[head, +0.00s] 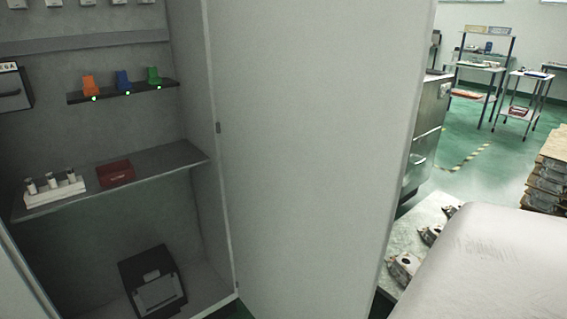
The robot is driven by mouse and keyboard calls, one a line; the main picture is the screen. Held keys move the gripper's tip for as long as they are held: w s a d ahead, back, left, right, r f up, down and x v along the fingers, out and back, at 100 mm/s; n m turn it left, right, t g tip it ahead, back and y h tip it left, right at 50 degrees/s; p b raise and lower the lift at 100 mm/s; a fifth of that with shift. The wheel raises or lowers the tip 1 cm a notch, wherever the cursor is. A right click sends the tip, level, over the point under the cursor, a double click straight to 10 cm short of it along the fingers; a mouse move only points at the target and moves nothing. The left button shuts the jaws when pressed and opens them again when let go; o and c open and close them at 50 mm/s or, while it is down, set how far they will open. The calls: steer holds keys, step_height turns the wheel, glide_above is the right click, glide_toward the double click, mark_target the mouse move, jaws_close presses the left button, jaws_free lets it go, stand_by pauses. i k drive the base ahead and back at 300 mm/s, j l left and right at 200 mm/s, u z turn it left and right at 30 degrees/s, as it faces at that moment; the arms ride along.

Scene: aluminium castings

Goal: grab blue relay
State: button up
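The blue relay (123,80) stands upright on a narrow dark rail (105,96) inside an open grey cabinet, in the upper left of the head view. An orange relay (91,85) stands to its left and a green relay (153,76) to its right. Small green lights glow on the rail below the relays. My gripper is not in view.
The open cabinet door (305,150) fills the middle of the view. A lower shelf (150,165) holds a white rack (55,190) and a red box (116,173). A black device (153,282) sits on the cabinet floor. Castings (404,267) lie on a bench at right.

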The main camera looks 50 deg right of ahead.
mark_target(122, 76)
steer(key=k+l, duration=0.1)
steer(key=l, duration=0.9)
steer(key=k+l+u, duration=0.1)
steer(key=l, duration=0.4)
steer(key=k+l, duration=0.15)
steer(key=l, duration=0.3)
steer(key=k+l, duration=0.1)
steer(key=l, duration=0.4)
steer(key=k+l+u, duration=0.1)
steer(key=l, duration=0.4)
steer(key=j+z, duration=0.25)
steer(key=j, duration=0.85)
steer(key=j+z, duration=0.25)
steer(key=j, duration=0.9)
